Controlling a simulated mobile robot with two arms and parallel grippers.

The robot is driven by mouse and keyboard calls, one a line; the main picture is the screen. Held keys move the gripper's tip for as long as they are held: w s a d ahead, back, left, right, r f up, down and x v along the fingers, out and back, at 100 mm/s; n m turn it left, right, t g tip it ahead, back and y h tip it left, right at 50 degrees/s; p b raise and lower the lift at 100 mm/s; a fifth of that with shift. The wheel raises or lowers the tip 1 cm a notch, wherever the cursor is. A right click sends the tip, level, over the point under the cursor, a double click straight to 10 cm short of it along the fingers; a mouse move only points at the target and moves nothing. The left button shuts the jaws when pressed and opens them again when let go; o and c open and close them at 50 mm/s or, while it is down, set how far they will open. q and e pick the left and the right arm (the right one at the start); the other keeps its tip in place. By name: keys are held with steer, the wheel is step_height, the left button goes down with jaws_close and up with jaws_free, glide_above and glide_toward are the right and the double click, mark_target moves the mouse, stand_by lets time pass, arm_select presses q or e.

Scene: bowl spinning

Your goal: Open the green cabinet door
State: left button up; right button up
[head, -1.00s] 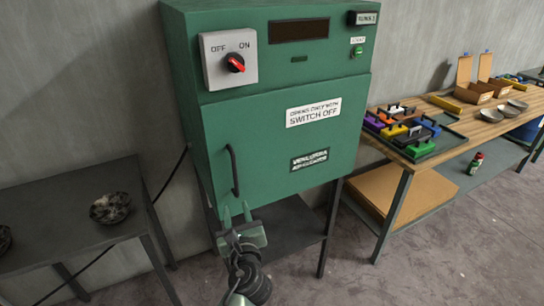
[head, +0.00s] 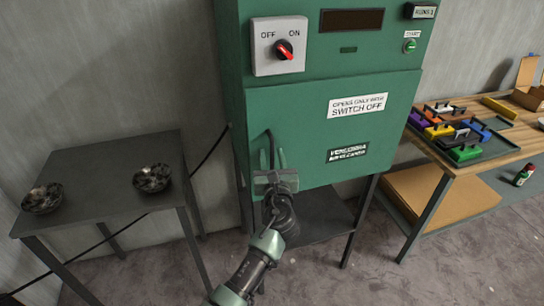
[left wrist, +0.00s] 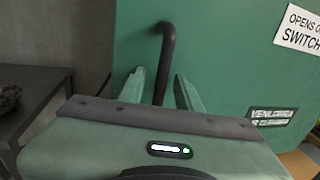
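The green cabinet door (head: 305,112) is closed, with a label reading "opens only with switch off". Its dark vertical handle (head: 270,148) is near the door's left edge; the handle also shows in the left wrist view (left wrist: 166,62). My left gripper (head: 274,160) is at the lower part of the handle. In the left wrist view its fingers (left wrist: 162,90) are open, with the handle appearing between them and gaps on both sides. The off/on switch (head: 284,50) has a red knob above the door; I cannot tell its setting. My right gripper is not in view.
A dark table (head: 105,180) with two bowls (head: 152,178) stands left of the cabinet. A wooden bench (head: 460,160) with a tray of coloured blocks stands to the right. A cable runs along the wall behind the dark table. Open floor lies in front.

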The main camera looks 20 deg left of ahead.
arm_select(q)
jaws_close()
stand_by(1.4)
